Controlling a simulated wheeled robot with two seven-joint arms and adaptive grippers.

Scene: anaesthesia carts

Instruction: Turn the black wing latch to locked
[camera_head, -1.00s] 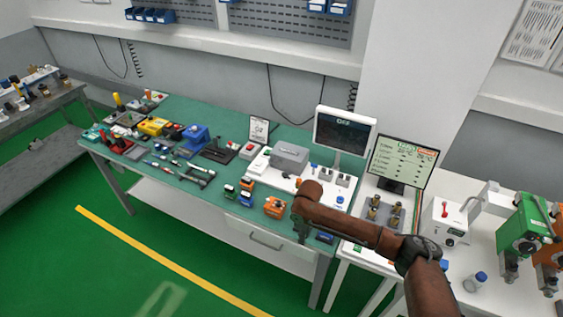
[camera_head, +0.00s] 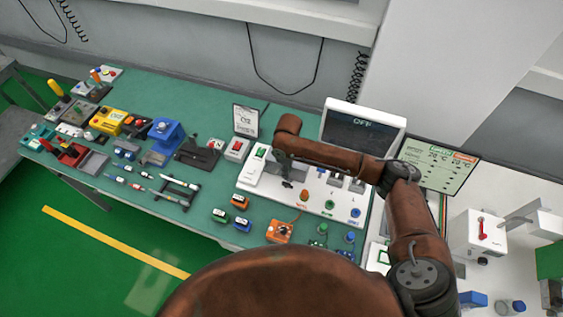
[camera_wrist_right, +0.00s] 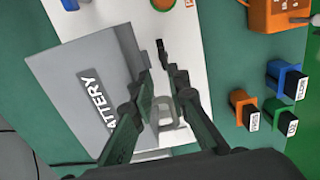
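My right gripper (camera_head: 287,173) reaches over the white panel (camera_head: 252,180) on the green bench, in front of the grey battery box (camera_head: 270,163). In the right wrist view, the gripper's dark fingers (camera_wrist_right: 153,72) are apart with nothing held between them. The grey battery box (camera_wrist_right: 85,80), lettered BATTERY, lies close left of them. A light grey loop-shaped part (camera_wrist_right: 168,108) shows between the fingers, lower down. I cannot single out the black wing latch with certainty; the arm and fingers cover part of the box and panel. My left gripper is not in view.
An orange box (camera_head: 279,232) and several small coloured blocks (camera_head: 240,202) sit in front of the panel. A black lever fixture (camera_head: 200,152) is to the left.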

